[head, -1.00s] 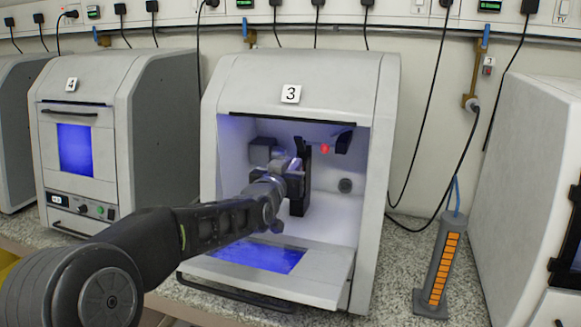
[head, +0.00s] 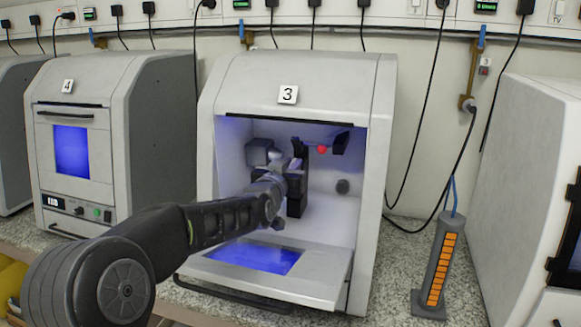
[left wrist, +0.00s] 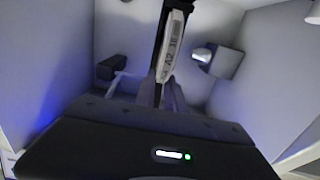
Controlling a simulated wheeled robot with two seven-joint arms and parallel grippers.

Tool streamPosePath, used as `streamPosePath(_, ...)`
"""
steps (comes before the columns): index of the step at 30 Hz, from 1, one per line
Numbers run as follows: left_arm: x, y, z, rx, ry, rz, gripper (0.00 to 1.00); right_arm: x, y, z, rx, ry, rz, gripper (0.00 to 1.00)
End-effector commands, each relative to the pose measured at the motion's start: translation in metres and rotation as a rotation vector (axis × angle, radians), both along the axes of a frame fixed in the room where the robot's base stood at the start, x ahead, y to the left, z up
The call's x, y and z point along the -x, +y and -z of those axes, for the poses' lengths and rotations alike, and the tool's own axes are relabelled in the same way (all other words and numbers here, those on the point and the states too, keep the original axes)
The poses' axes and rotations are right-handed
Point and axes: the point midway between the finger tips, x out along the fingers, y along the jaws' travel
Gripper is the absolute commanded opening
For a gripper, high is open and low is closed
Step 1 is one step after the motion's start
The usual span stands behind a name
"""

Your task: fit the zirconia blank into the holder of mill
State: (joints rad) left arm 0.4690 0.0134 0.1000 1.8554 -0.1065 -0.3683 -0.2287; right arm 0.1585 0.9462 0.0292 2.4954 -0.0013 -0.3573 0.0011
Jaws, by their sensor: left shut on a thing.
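My left gripper (head: 297,178) reaches through the open front of mill 3 (head: 290,68). In the left wrist view its fingers (left wrist: 163,95) are shut on the zirconia blank (left wrist: 172,48), a pale disc seen edge-on with printed marks on its rim. A dark upright part (left wrist: 161,22), which looks like the holder, stands right beside the blank. In the head view a dark upright part (head: 296,206) shows at the hand. My arm hides the blank there, and I cannot tell whether it sits in the holder. My right gripper is out of view.
The lowered door (head: 318,272) of mill 3 lies below my forearm. A grey block (head: 259,151) and a red light (head: 321,149) are inside the chamber. Closed mill 4 (head: 150,90) stands left; an orange-marked column (head: 436,265) stands right on the speckled bench.

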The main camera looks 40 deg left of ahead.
Motion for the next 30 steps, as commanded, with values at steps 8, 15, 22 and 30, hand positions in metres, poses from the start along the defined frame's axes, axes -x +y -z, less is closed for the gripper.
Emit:
streamPosePath(8,-0.005,0.002,0.0,-0.001,-0.003,0.0,0.18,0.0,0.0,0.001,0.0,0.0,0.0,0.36)
streamPosePath(15,-0.005,0.002,0.001,0.0,-0.001,0.0,0.38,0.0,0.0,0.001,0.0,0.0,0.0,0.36)
streamPosePath(22,-0.004,0.002,0.003,0.001,0.003,0.0,0.4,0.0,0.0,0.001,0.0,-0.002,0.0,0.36)
streamPosePath(30,0.011,-0.004,0.002,-0.001,-0.001,0.0,0.4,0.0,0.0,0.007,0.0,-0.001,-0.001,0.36)
